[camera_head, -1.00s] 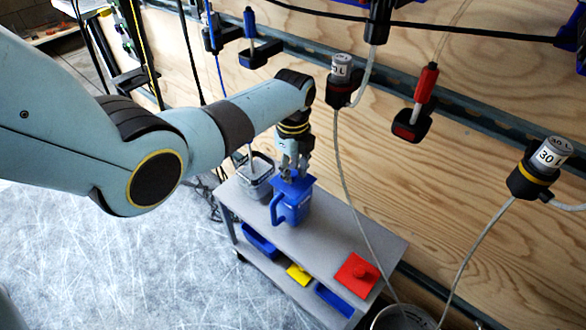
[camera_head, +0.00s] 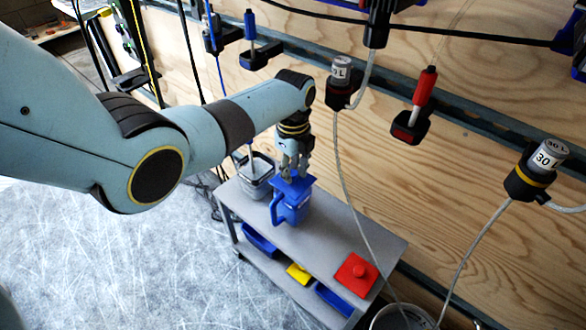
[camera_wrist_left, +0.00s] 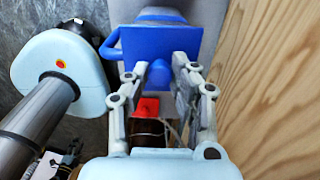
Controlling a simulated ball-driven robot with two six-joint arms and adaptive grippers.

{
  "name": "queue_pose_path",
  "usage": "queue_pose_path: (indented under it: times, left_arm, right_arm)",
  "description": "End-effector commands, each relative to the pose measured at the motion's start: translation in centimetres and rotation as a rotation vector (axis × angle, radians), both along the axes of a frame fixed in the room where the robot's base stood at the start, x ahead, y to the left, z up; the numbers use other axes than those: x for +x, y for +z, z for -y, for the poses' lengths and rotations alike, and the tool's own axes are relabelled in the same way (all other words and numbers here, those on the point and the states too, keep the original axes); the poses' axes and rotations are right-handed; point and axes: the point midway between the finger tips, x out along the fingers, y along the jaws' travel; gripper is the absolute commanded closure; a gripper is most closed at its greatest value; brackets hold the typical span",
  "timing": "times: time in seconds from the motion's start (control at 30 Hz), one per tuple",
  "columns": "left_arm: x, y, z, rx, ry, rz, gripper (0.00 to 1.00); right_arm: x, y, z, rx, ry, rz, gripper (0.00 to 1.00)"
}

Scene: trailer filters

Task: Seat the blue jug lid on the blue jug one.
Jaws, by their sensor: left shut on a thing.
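The blue jug (camera_head: 291,211) stands upright on the grey cart, its handle toward the left. The square blue jug lid (camera_head: 294,188) is at the jug's mouth, and I cannot tell whether it rests fully on the rim or sits slightly above it. My left gripper (camera_head: 291,174) comes down from above and is shut on the lid's knob. In the left wrist view the lid (camera_wrist_left: 187,43) spans the space beyond the fingers (camera_wrist_left: 158,78), hiding most of the jug, whose blue handle (camera_wrist_left: 92,68) shows at left. My right gripper is not in view.
The grey cart top (camera_head: 322,244) is clear right of the jug up to a red lid (camera_head: 357,272). A grey container (camera_head: 255,184) stands close behind-left of the jug. Blue and yellow (camera_head: 298,274) items lie on the lower shelf. A hose (camera_head: 349,190) hangs near the plywood wall.

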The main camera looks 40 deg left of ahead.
Motion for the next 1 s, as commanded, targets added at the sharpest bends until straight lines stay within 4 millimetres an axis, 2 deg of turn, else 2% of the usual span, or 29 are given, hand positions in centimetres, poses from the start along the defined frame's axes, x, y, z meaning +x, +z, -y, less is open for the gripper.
queue_pose_path:
  times: [0.43,0.47,0.6,0.67,0.87,1.0]
  left_arm:
    - [0.03,-0.18,0.01,0.000,0.000,0.000,1.00]
    - [0.03,-0.18,0.01,0.000,0.000,0.000,0.75]
    - [0.03,-0.18,0.01,0.000,0.000,0.000,0.57]
    - [0.03,-0.18,0.01,0.000,0.000,0.000,0.49]
    - [0.02,-0.18,0.00,0.000,0.000,0.000,0.48]
    - [0.02,-0.19,0.00,0.000,0.000,0.000,0.30]
  right_arm:
    - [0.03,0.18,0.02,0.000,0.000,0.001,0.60]
    - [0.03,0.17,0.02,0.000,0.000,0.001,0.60]
    - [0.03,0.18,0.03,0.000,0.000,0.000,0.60]
    - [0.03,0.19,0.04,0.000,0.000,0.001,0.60]
    - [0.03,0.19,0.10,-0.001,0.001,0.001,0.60]
    - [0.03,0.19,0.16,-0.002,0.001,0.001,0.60]
